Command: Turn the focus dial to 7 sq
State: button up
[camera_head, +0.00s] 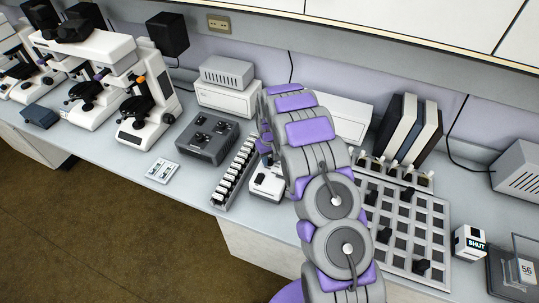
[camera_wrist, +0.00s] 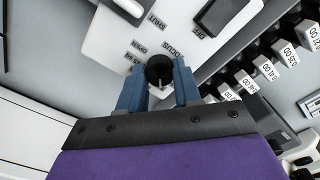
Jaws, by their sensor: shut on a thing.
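The focus dial (camera_wrist: 159,70) is a round black knob on a white panel (camera_wrist: 112,44) in the wrist view. Printed labels, among them FOCUS, OPEN and SHUT, sit around it, upside down in this view. My gripper (camera_wrist: 159,86) has its two blue fingers on either side of the dial and is shut on it.
A rack of labelled white blocks (camera_wrist: 265,68) stands close to the right of my gripper in the wrist view. In the head view, microscopes (camera_head: 150,105) stand at the left, a grid tray (camera_head: 405,225) and a SHUT box (camera_head: 469,243) at the right.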

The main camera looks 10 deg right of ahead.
aim_at(269, 160)
jog(key=n+p, duration=0.1)
jog(key=n, duration=0.2)
jog(key=shift+w+r+p, duration=0.15)
jog(key=shift+p, duration=0.15)
jog(key=shift+n, duration=0.5)
jog(key=o, duration=1)
jog(key=shift+o, duration=0.2)
notch_tip(269, 160, up, 17)
jog(key=p, duration=0.1)
jog(key=shift+p, duration=0.3)
